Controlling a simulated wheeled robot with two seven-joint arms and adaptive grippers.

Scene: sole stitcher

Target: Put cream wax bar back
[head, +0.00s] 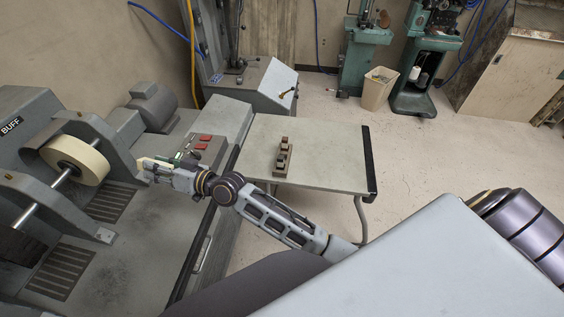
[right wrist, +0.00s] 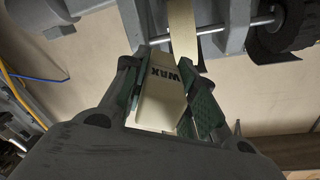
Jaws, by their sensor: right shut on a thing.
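The cream wax bar (right wrist: 160,95), with dark "WAX" lettering, is between the green-padded fingers of my right gripper (right wrist: 165,92). The gripper is shut on it. In the head view my right gripper (head: 158,170) is at the buffing machine, just right of the cream buffing wheel (head: 72,160), and the bar (head: 152,163) shows as a small pale strip. The wheel also shows ahead of the bar in the right wrist view (right wrist: 183,35). I cannot tell for sure whether they touch. My left gripper is not in view.
A brown rack (head: 283,160) with small blocks stands on the grey side table (head: 325,155), right of the machine. The table's right part is clear. A bin (head: 378,90) and green machines stand at the back.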

